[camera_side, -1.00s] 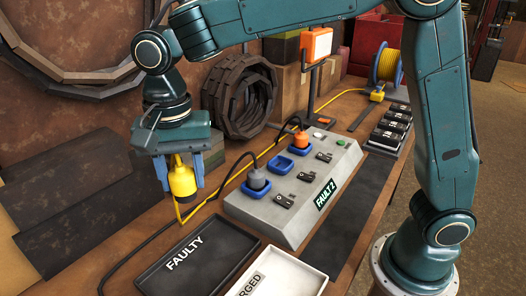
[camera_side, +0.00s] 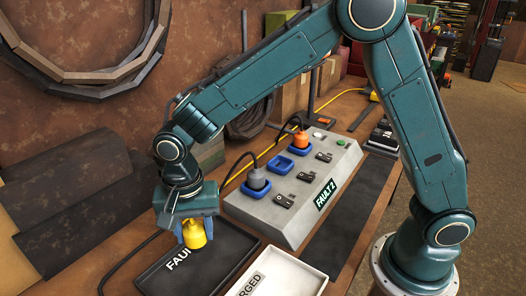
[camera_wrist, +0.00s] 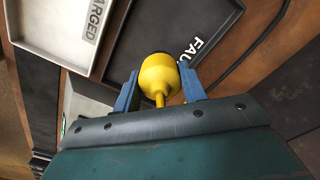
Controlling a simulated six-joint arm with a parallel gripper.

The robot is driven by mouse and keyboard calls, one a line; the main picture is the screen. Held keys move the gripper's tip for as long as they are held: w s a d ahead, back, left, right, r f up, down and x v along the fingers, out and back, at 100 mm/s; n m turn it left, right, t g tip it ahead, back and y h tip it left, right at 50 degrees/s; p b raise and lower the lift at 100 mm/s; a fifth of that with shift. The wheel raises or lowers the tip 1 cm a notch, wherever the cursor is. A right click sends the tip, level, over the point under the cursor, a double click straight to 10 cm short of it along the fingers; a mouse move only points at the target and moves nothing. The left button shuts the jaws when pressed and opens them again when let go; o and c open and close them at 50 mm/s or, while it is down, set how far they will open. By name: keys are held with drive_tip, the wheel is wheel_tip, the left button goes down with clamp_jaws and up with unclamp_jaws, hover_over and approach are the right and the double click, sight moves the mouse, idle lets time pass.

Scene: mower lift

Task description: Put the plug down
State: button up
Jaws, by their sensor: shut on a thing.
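My gripper (camera_side: 194,231) is shut on a yellow plug (camera_side: 194,234), with one blue finger on each side of it. In the side view the plug hangs over the black tray marked FAULTY (camera_side: 225,250), at its left part, and covers part of the lettering. In the wrist view the plug (camera_wrist: 159,77) sits between the two blue fingers (camera_wrist: 160,92), its dark end toward the black tray (camera_wrist: 165,30). I cannot tell whether the plug touches the tray floor.
A white tray (camera_side: 285,272), its label partly cut off, stands right of the black tray. Behind is a grey panel (camera_side: 290,215) reading FAULT 2, with a grey plug (camera_side: 257,179) and an orange plug (camera_side: 300,140) in blue sockets. Black and yellow cables cross the bench.

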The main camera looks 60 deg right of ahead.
sight(193, 227)
drive_tip(key=shift+f, duration=1)
drive_tip(key=shift+f, duration=2.1)
drive_tip(key=shift+f, duration=0.15)
drive_tip(key=o, duration=1)
wheel_tip(193, 227, up, 12)
drive_tip(key=shift+r, duration=0.1)
